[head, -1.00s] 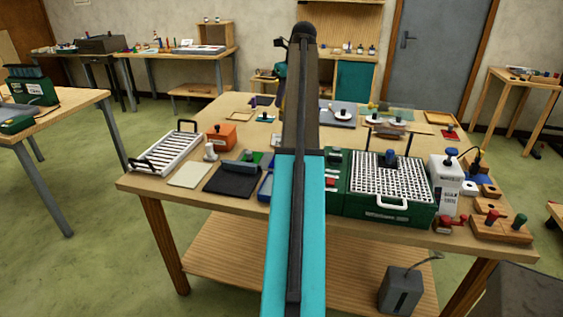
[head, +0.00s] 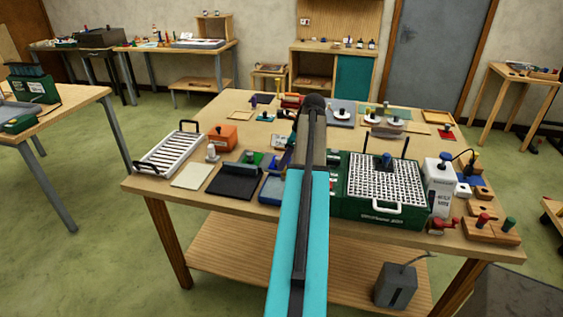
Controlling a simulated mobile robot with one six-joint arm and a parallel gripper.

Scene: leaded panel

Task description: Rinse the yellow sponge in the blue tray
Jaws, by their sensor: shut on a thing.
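The blue tray (head: 270,190) lies near the front middle of the bench, just right of a black mat. My arm hides its right part. My arm runs up the middle of the view and bends back down behind itself. A dark bluish part of my wrist or gripper (head: 287,156) shows just left of the arm, above and behind the tray. The fingertips are hidden. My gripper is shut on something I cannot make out. I cannot pick out the yellow sponge.
A green machine with a white grid top (head: 385,180) stands right of my arm. A white rack (head: 172,152), an orange block (head: 222,137) and a black mat (head: 233,182) are to the left. Small items crowd the back. A white bottle (head: 440,180) stands at the right.

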